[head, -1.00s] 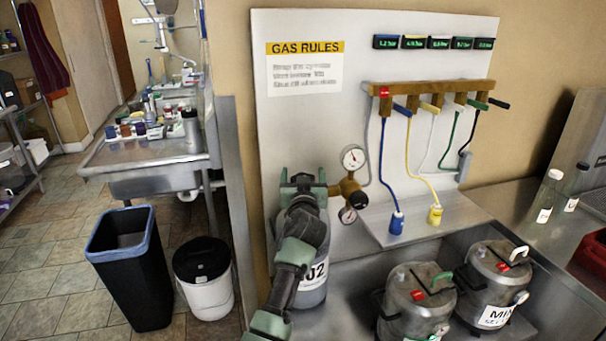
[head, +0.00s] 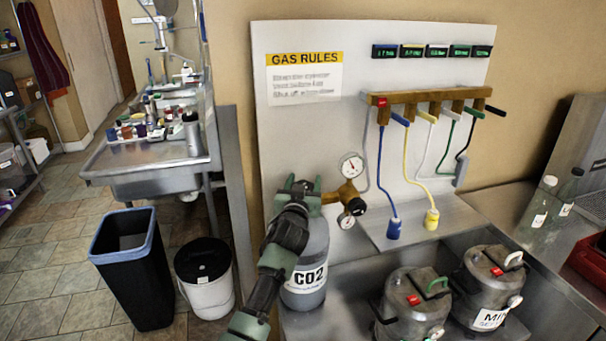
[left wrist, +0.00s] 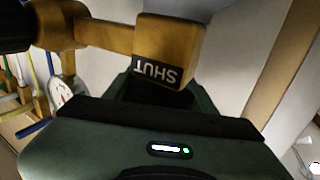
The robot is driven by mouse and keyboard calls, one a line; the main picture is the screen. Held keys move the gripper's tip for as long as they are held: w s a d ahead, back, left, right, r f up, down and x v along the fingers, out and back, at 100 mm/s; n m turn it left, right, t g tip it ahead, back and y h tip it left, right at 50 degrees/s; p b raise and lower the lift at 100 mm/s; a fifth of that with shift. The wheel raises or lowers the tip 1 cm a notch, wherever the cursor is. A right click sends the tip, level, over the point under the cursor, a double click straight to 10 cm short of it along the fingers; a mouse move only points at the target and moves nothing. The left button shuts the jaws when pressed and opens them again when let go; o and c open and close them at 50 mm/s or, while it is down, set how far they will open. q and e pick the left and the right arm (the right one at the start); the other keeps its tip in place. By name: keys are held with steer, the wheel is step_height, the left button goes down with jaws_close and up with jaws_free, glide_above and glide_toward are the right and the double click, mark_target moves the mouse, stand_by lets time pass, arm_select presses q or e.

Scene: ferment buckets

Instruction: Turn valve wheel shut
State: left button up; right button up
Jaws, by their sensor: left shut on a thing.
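The CO2 cylinder (head: 305,270) stands upright at the middle bottom of the head view. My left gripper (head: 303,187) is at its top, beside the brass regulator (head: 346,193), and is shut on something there. The valve wheel itself is hidden by the gripper, so I cannot make out its shape or angle. In the left wrist view a brass valve block (left wrist: 176,48) with an upside-down SHUT label (left wrist: 157,72) sits just beyond the green jaws (left wrist: 165,92). My right gripper is not in view.
Two round gauges (head: 352,166) sit on the regulator. A hose manifold (head: 425,103) hangs on the white board (head: 300,140). Two metal kegs (head: 412,305) stand right of the cylinder. A black bin (head: 130,270) and white bucket (head: 205,280) stand left.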

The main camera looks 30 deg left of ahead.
arm_select(q)
steer(key=m+h+p, duration=0.1)
steer(key=m+t+h+p, duration=0.1)
steer(key=h+p, duration=0.1)
steer(key=shift+d+r, duration=0.15)
steer(key=shift+r, duration=0.05)
steer(key=shift+d+f+m+h+p, duration=0.1)
steer(key=shift+d+m+h+p, duration=0.05)
steer(key=shift+m+h+p, duration=0.55)
steer(key=shift+w+d+f+m+t+h, duration=0.1)
steer(key=shift+d+m+t+h, duration=0.15)
steer(key=shift+h, duration=0.65)
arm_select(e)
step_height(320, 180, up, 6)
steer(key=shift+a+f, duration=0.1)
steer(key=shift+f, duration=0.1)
arm_select(q)
steer(key=o, duration=1.4)
